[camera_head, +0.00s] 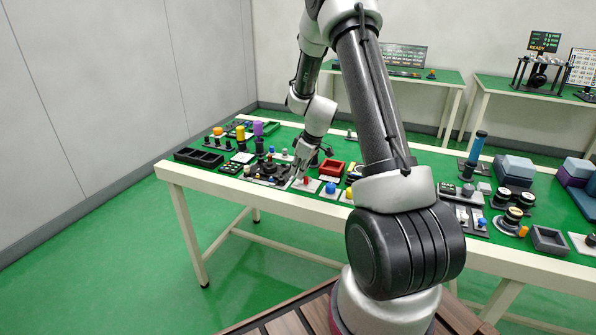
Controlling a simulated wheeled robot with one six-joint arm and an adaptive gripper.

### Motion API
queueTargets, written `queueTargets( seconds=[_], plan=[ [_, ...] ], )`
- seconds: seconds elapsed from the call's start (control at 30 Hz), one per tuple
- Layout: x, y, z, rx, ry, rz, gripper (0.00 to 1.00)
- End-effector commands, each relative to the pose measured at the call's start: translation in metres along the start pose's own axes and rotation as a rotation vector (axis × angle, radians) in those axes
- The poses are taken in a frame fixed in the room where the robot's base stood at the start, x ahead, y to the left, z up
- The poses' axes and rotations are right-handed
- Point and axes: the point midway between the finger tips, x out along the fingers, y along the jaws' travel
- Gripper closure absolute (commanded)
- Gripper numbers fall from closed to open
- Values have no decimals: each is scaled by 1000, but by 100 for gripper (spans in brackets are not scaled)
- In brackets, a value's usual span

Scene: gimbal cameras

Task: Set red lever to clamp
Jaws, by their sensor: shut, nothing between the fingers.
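A small red part (306,181) sits on a pale plate near the front edge of the green-topped table; it may be the red lever, but it is too small to tell its shape or setting. My gripper (298,177) points down right beside it, just to its left. The fingers are shut and empty. I cannot tell whether they touch the red part. The gripper hides some of the small parts behind it.
A black panel with knobs (265,171) lies left of my gripper. A blue button (330,188) and a red tray (332,168) are to the right. Black trays (198,157) and yellow and purple cylinders stand farther left. My arm covers the table's middle.

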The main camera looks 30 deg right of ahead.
Motion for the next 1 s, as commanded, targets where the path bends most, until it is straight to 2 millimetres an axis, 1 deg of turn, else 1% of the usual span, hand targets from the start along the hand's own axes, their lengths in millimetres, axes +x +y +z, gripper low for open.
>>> queueTargets(
  seconds=[0.3, 0.63, 1.0],
  plan=[
    [-3, -4, 10, -240, 0, -83, 100],
    [-3, -7, 10, -232, -1, -80, 100],
    [-5, -20, 14, -230, -1, -81, 100]
  ],
)
